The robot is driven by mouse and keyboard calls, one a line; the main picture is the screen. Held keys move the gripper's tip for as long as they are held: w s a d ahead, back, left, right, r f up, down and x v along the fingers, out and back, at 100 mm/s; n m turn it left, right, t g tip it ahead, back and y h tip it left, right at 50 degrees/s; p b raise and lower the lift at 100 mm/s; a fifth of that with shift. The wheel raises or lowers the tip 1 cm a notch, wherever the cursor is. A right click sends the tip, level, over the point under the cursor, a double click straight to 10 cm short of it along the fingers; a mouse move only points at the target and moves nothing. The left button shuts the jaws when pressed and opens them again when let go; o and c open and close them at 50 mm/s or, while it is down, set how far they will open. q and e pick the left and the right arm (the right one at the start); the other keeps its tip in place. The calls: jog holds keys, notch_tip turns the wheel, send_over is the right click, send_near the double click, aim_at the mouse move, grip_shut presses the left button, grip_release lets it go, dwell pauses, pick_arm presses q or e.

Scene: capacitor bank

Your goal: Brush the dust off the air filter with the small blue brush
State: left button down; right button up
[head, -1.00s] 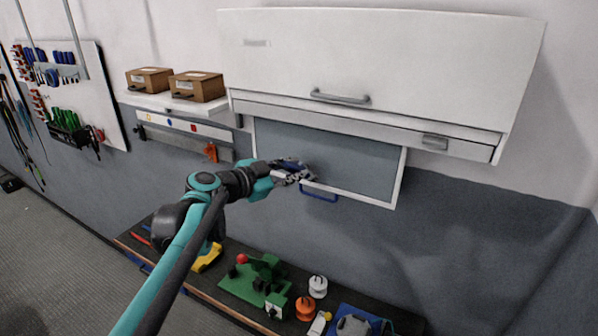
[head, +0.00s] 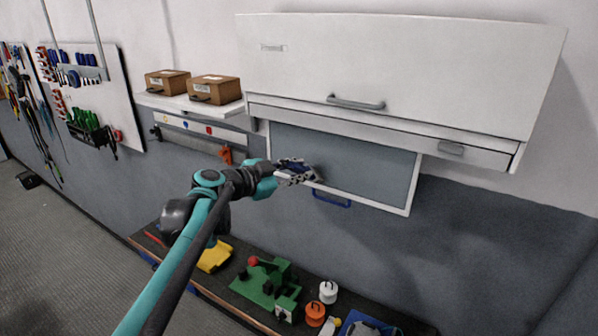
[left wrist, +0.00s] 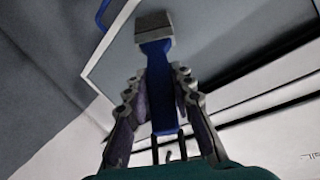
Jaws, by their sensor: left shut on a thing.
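The air filter (head: 365,165) is a flat grey panel in a white frame, hanging tilted below a white wall cabinet. A blue handle (head: 332,200) is on its lower edge. My left gripper (head: 299,172) is in front of the filter's lower left part. In the left wrist view, the gripper (left wrist: 158,88) is shut on the small blue brush (left wrist: 163,112). My right gripper is not in view.
The white cabinet (head: 400,70) with a grey handle overhangs the filter. Two cardboard boxes (head: 215,88) sit on a shelf to the left. A workbench below holds a green fixture (head: 262,285), white and orange spools and a yellow item. Tool boards hang at far left.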

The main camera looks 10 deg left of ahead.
pick_arm(q)
jog(key=shift+s+a, duration=0.2)
jog(key=shift+s, duration=0.2)
jog(key=s+a+p, duration=0.1)
jog(key=s+a, duration=0.1)
jog(key=s, duration=0.5)
jog(key=shift+s+a, duration=0.25)
jog(key=shift+a, duration=0.05)
jog(key=shift+w+f, duration=0.1)
